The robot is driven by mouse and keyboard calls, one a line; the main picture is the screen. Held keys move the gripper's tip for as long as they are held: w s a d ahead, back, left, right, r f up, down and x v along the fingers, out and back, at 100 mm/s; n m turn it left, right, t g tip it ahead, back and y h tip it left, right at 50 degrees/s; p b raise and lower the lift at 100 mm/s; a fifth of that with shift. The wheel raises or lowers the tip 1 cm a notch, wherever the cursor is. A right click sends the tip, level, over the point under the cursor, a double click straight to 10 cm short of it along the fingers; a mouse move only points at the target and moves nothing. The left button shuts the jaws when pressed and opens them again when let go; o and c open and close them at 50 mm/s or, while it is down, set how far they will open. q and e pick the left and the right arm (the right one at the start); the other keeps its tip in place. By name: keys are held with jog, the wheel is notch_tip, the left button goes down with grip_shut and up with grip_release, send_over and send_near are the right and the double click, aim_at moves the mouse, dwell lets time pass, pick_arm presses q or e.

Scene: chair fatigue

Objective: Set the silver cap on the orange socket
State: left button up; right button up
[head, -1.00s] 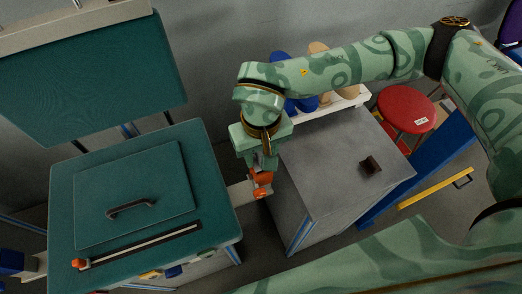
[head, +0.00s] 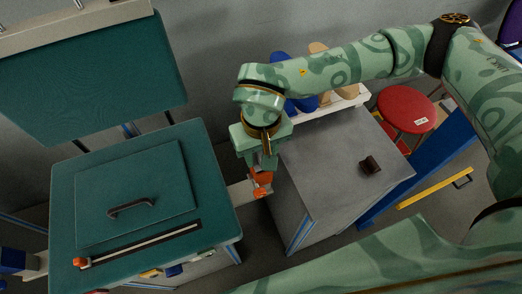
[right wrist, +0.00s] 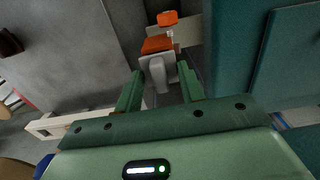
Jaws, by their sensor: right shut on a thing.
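My right gripper (head: 262,166) points down in the gap between the teal chair and the grey cabinet. It is shut on a silver-grey piece, which looks like the silver cap (right wrist: 157,76), between its fingertips (right wrist: 159,71) in the right wrist view. An orange block (right wrist: 157,44) shows just beyond the piece, and a smaller orange part (right wrist: 167,18) sits farther off by a pale beam. In the head view, orange (head: 262,190) shows right under the fingers. I cannot tell which orange part is the socket or whether the cap touches it. My left gripper is not in view.
The teal chair seat (head: 85,165) with a dark handle stands on the left. The grey cabinet (head: 325,165), with a small dark brown block (head: 370,165) on top, stands close on the right. A red stool (head: 406,108) and a blue panel (head: 425,165) are farther right.

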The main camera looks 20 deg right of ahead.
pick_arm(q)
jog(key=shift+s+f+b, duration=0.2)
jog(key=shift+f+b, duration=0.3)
pick_arm(e)
jog(key=shift+f, duration=1.1)
jog(key=o, duration=1)
jog(key=shift+r, duration=0.15)
pick_arm(q)
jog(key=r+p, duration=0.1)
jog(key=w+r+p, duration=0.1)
jog(key=p, duration=0.1)
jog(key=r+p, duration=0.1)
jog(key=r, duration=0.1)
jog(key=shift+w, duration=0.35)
pick_arm(e)
notch_tip(320, 180, up, 16)
jog(key=shift+r, duration=0.1)
